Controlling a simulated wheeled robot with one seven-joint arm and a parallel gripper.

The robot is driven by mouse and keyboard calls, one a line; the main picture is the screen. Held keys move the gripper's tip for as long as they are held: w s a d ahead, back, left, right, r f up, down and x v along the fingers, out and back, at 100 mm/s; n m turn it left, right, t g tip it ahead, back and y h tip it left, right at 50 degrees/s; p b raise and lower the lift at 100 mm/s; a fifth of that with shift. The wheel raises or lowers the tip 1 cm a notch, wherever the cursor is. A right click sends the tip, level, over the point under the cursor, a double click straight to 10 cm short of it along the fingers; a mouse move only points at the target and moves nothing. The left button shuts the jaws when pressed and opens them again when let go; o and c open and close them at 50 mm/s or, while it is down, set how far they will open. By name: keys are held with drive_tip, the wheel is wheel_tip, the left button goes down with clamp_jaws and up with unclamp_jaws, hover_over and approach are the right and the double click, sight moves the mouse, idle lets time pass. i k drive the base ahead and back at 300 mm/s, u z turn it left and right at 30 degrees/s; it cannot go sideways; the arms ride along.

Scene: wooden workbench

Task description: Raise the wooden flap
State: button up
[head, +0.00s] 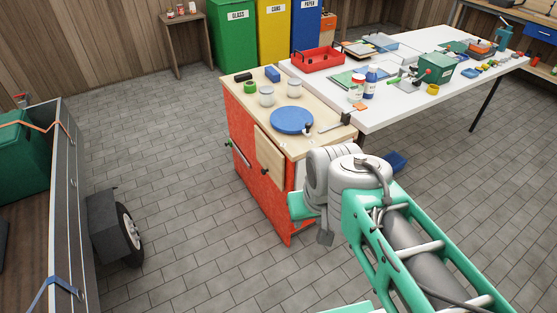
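The wooden flap (269,157) is a light wood panel that hangs down against the long red side of the workbench cabinet (265,205), just below the wooden top. Its right part is close to my arm in the picture. My gripper (325,237) shows only as a small grey part below my wrist, to the right of and lower than the flap. It appears apart from the flap. Its fingers are too small and partly hidden to tell whether they are open or shut.
A white table (391,107) with many items adjoins at right. A grey trailer (72,200) is at left. Open paved floor (175,165) lies between trailer and cabinet.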

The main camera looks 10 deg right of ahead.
sight(273, 161)
drive_tip(key=u, duration=0.55)
drive_tip(key=i, duration=1.3)
drive_tip(key=u, duration=0.75)
drive_tip(key=i, duration=0.4)
drive_tip(key=u, duration=0.25)
